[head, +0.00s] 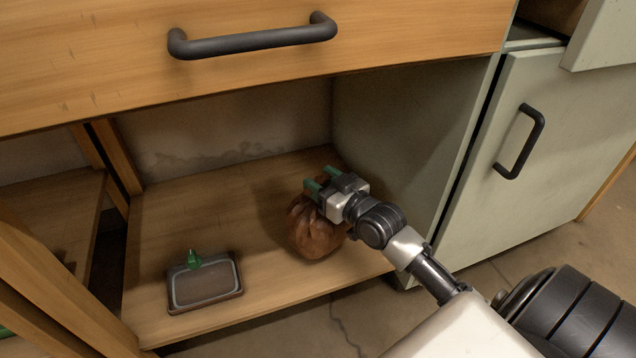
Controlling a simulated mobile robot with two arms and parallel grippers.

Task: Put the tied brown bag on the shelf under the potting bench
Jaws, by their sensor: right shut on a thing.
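The tied brown bag (313,236) is at the right part of the wooden shelf (205,222) under the bench. It looks upright and appears to rest on the shelf boards, though its contact with them is hard to see. My right gripper (318,180) is at the top of the bag, shut on it, and hides the tied neck. The arm reaches in from the lower right. My left gripper is not in view.
A dark tray (206,296) with a small green thing (194,260) lies at the shelf's front left. A wooden drawer front with a black handle (253,41) overhangs the shelf. A grey-green cabinet (550,140) stands close on the right. The shelf's back left is clear.

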